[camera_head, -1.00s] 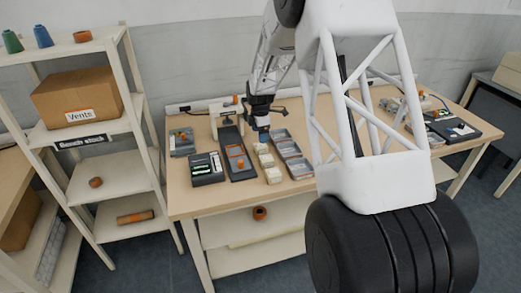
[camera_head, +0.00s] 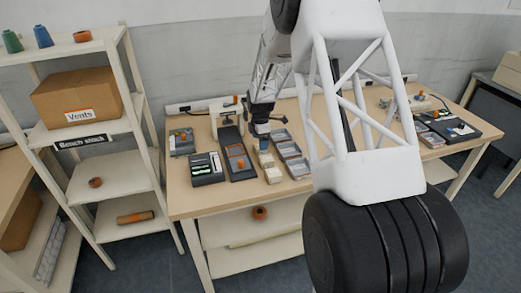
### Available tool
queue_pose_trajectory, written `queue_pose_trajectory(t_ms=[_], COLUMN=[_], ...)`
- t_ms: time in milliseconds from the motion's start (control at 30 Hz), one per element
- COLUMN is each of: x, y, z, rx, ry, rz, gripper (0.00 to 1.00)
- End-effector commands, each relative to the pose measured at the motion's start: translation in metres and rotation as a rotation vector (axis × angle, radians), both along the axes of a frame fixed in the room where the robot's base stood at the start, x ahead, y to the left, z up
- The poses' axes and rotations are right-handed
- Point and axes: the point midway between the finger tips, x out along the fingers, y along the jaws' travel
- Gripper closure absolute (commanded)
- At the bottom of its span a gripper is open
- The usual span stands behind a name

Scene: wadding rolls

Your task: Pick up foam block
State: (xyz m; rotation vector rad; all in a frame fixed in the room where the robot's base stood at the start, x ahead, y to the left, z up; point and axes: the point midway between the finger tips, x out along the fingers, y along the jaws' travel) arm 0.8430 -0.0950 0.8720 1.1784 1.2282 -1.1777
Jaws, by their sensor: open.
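Pale cream blocks, which look like foam, stand in a short row on the workbench. The front block (camera_head: 273,175) is in plain view, and the middle block (camera_head: 266,160) is just behind it. The back of the row is hidden by my gripper (camera_head: 263,147). My gripper points down at the row's far end, low and close above the blocks. It is open; the fingers are small and dark here, and I cannot tell whether they touch or straddle a block.
Grey trays (camera_head: 289,150) stand close to the right of the blocks. A dark tray with an orange piece (camera_head: 238,162) and a black box (camera_head: 207,170) stand to the left. A shelf rack (camera_head: 110,172) stands left of the workbench (camera_head: 200,203). Bare bench lies along the front edge.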

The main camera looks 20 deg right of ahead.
Motion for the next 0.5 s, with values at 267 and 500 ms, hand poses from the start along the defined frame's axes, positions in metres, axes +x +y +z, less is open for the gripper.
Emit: queue_pose_trajectory(t_ms=[267,500], x=[0.001,0.001], y=[-0.002,-0.002], z=[-0.031,-0.043], rx=[0.0,0.0], ry=[0.001,0.001], rz=[0.0,0.0], gripper=[0.17,0.17])
